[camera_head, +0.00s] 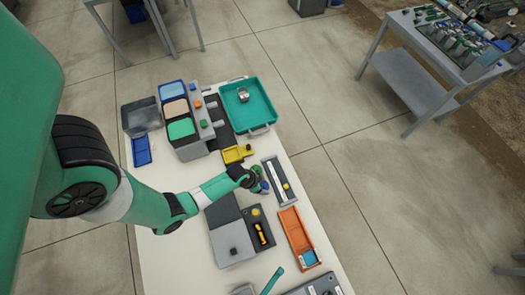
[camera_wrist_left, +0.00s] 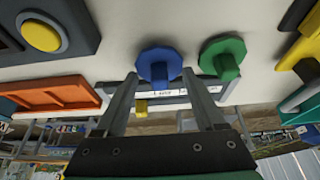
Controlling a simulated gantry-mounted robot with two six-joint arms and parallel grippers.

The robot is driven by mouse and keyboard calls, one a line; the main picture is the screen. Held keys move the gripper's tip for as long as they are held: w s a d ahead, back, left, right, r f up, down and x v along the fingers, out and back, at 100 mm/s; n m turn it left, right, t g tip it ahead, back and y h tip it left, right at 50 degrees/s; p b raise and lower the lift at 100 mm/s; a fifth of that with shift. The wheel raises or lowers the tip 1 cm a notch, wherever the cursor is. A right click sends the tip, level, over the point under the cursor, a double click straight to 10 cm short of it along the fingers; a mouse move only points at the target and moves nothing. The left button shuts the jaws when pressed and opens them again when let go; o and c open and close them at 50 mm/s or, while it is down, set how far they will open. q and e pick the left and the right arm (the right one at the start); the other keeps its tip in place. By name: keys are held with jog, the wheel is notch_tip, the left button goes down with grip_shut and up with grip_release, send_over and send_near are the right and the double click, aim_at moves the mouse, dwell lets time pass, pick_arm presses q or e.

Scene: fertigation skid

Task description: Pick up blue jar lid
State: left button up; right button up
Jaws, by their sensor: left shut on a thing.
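The blue jar lid (camera_wrist_left: 159,64) is a faceted blue knob-like piece between the fingertips of my left gripper (camera_wrist_left: 161,78) in the left wrist view. The gripper is shut on it. In the head view, my left gripper (camera_head: 259,184) is low over the white table, beside the grey tray with a light strip, and the lid is small and partly hidden there. A similar green lid (camera_wrist_left: 222,57) is just right of the blue one in the wrist view, outside the fingers. My right gripper is not in view.
The grey tray (camera_head: 282,188) and orange tray (camera_head: 293,226) are right of the gripper. A grey block with a yellow button (camera_head: 255,212) is in front. Bare tabletop shows at the left front.

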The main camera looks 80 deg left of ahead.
pick_arm(q)
notch_tip(320, 180, up, 3)
jog(key=shift+r+p, duration=0.15)
jog(key=shift+p, duration=0.6)
jog(key=s+d+r+p, duration=0.7)
jog(key=d+r, duration=0.2)
jog(key=d, duration=0.3)
